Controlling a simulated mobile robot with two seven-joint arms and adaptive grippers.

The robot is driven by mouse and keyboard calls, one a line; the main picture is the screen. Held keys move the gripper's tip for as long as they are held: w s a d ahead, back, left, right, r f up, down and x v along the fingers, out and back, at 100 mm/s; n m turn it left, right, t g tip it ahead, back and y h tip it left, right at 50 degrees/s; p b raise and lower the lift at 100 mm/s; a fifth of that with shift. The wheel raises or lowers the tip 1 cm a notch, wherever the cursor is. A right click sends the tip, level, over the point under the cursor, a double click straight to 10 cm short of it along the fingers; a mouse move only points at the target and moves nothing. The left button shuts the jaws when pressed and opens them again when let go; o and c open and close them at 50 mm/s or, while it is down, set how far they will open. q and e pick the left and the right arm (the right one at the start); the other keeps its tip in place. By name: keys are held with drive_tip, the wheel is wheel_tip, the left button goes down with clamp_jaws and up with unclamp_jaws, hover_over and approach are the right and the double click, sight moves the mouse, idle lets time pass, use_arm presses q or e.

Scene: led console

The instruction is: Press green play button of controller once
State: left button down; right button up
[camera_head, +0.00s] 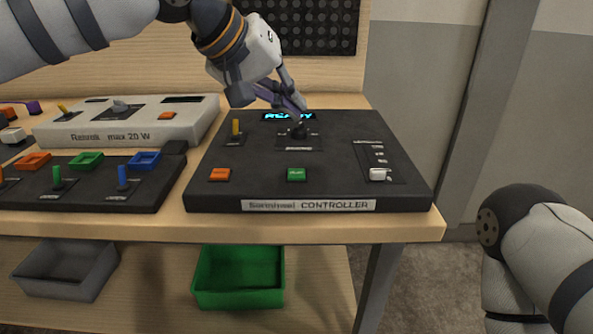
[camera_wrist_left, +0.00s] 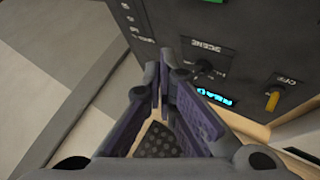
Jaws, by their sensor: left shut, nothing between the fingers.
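The black controller (camera_head: 330,160) lies on the table near its right end, with its label on the front edge. Its green play button (camera_head: 296,174) sits at the front middle, between an orange button (camera_head: 219,174) and a white slider or switch (camera_head: 378,174). A lit display at the back reads "READY" and shows in the left wrist view (camera_wrist_left: 214,97). My left gripper (camera_head: 301,115) is shut and empty, over the back middle of the controller by the black scene knob (camera_head: 298,131). I cannot tell whether it touches the knob. My right gripper is out of view.
A yellow lever (camera_head: 236,128) stands at the controller's back left. A grey-white unit (camera_head: 130,124) and a dark panel with coloured switches (camera_head: 90,182) lie to the left. A green bin (camera_head: 238,297) and a grey bin (camera_head: 65,285) are below. The table ends right of the controller.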

use_arm(q)
drive_tip(key=b, duration=0.1)
hover_over(292, 171)
wheel_tip(292, 171, down, 7)
drive_tip(key=shift+r, duration=0.15)
drive_tip(key=shift+f, duration=0.85)
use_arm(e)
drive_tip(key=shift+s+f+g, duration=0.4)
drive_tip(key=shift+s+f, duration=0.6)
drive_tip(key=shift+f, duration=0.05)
use_arm(q)
drive_tip(key=shift+f, duration=0.1)
drive_tip(key=shift+f, duration=0.3)
drive_tip(key=shift+f, duration=0.55)
drive_tip(key=shift+r, duration=0.15)
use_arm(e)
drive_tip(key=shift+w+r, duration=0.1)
use_arm(q)
drive_tip(key=shift+r, duration=0.85)
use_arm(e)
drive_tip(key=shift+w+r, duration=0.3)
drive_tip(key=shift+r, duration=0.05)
use_arm(q)
drive_tip(key=shift+f, duration=0.1)
